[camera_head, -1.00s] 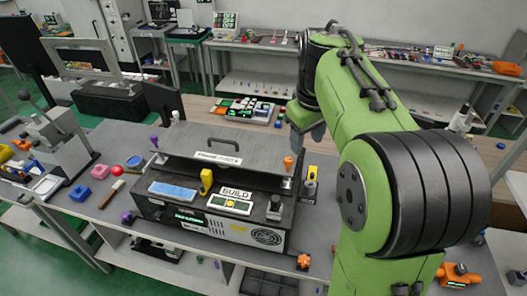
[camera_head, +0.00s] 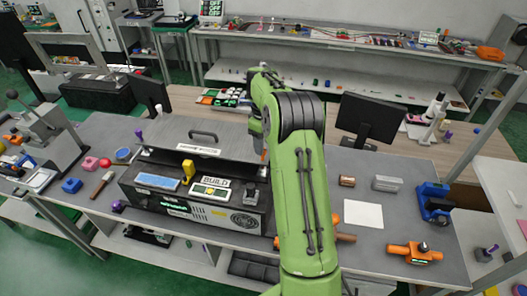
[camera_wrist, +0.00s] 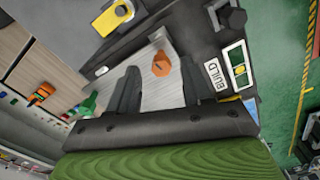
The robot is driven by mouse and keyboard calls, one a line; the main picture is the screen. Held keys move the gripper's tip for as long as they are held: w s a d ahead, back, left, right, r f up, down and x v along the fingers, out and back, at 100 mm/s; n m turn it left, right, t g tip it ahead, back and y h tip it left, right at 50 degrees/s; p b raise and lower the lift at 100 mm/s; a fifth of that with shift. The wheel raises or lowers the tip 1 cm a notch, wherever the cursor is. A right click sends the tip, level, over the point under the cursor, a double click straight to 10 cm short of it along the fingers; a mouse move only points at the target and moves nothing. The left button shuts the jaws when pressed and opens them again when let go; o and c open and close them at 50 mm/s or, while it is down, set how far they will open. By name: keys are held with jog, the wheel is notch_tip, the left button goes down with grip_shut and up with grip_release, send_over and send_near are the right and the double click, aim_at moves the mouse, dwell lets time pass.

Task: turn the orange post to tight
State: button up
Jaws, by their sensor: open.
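My gripper (camera_wrist: 158,76) is open, with one dark finger on each side of the post in the picture. I cannot tell whether the fingers are level with the post or still above it. In the head view only a bit of the orange post (camera_head: 264,155) shows beside my green arm, which hides most of that end. No mark for tight is readable.
The machine under the lid carries a BUILD panel (camera_head: 213,187) and a yellow lever (camera_head: 188,170). A purple post (camera_head: 139,134) stands at the lid's left end. A handle (camera_head: 203,135) rises from the lid. Another yellow part (camera_wrist: 113,17) lies near the gripper.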

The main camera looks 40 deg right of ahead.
aim_at(263, 160)
notch_tip(263, 160, down, 4)
jog(key=shift+r, duration=0.15)
grip_shut()
